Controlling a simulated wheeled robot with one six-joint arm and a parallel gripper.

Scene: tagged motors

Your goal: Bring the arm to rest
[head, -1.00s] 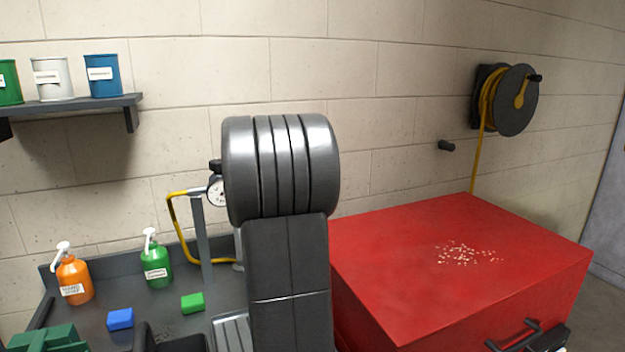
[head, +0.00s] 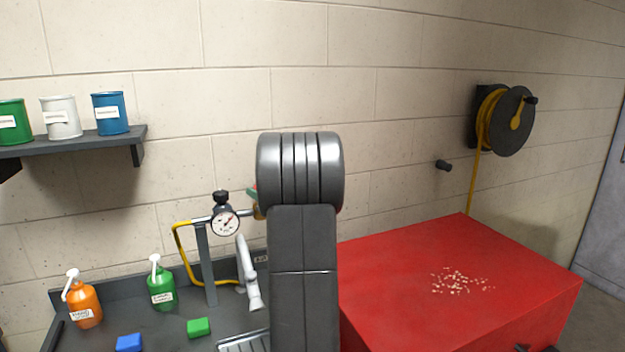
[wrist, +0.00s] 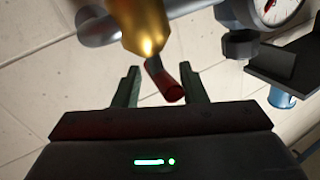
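In the wrist view my gripper (wrist: 150,92) has its two dark green fingers spread wide apart. Nothing is between them that I can see held. A brass fitting (wrist: 143,28) and a red tube-like piece (wrist: 168,83) show just beyond the fingers, toward the upper middle. Whether they touch the fingers I cannot tell. In the head view my arm rises in the middle and hides most of the gripper; only a small greenish part shows behind it. The pressure gauge (head: 225,223) on its pipe stands left of my arm, and it also shows in the wrist view (wrist: 275,10).
A red cabinet (head: 400,285) with pale crumbs on top stands at right. The bench holds an orange bottle (head: 85,305), a green bottle (head: 161,287), a blue block (head: 129,343) and a green block (head: 199,327). A hose reel (head: 505,120) and a shelf (head: 75,143) are on the wall.

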